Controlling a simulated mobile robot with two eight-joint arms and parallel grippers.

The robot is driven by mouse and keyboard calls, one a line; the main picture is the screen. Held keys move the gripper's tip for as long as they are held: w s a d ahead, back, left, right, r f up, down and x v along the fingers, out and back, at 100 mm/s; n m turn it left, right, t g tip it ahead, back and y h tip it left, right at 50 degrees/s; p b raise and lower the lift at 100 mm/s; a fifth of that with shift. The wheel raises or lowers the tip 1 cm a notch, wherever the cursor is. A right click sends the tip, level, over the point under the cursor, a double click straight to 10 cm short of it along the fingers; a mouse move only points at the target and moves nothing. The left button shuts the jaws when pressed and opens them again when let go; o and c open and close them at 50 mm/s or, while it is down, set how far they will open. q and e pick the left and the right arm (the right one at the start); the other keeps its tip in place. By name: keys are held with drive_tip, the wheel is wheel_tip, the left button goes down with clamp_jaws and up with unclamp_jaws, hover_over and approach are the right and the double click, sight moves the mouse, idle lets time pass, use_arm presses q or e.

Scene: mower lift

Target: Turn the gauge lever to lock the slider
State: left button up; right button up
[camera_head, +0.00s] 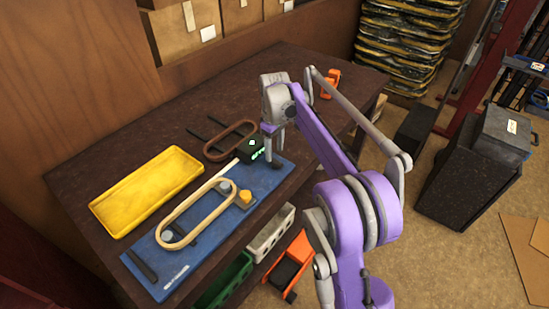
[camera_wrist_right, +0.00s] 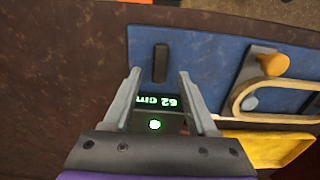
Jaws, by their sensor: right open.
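The blue board (camera_head: 150,280) lies on the dark bench. At its far right end is a black gauge box (camera_head: 250,150) with a green display; in the right wrist view its display (camera_wrist_right: 155,102) reads 62 cm, upside down. A short black lever (camera_wrist_right: 160,62) stands on the board just beyond the display, between the fingertips in that view. I cannot tell whether the fingers touch it. My right gripper (camera_head: 275,155) points down over the board's far right end, beside the gauge box, its fingers (camera_wrist_right: 160,75) open. My left gripper is out of view.
A pale oval loop (camera_head: 163,236) and a yellow-orange knob (camera_head: 244,197) are on the board. A brown loop (camera_head: 207,151) lies behind it, and a yellow tray (camera_head: 150,190) to the left. An orange object (camera_head: 331,83) sits at the bench's far end.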

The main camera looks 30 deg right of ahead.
sight(274, 160)
drive_tip(key=shift+f, duration=1.85)
clamp_jaws()
